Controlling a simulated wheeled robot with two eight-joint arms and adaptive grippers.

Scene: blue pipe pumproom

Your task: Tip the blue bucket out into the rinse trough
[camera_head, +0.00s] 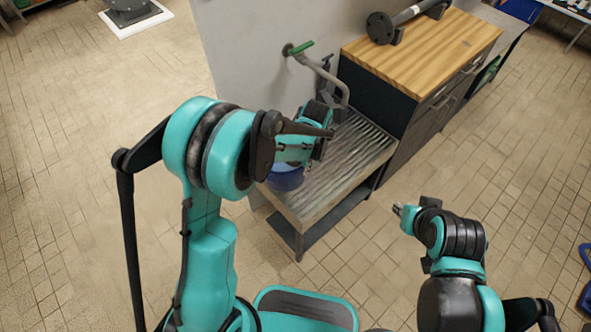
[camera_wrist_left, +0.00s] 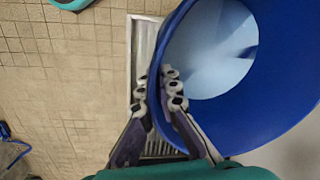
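The blue bucket (camera_head: 287,179) shows in the head view at the near left end of the rinse trough (camera_head: 326,196), partly hidden behind my left arm. In the left wrist view the bucket (camera_wrist_left: 275,105) fills the right side, its mouth facing the camera and something pale blue inside. My left gripper (camera_wrist_left: 158,92) has one finger outside and one inside the bucket's rim, with the wall pinched between them. I cannot tell whether the bucket touches the trough. My right gripper (camera_head: 400,209) is apart from everything, right of the trough; its fingers are too small to read.
A tap (camera_head: 322,74) with a green handle reaches out from the wall over the trough. A wooden-topped cabinet (camera_head: 425,55) with a dark pipe piece (camera_head: 400,22) on it stands beyond the trough. The tiled floor to the right is mostly clear.

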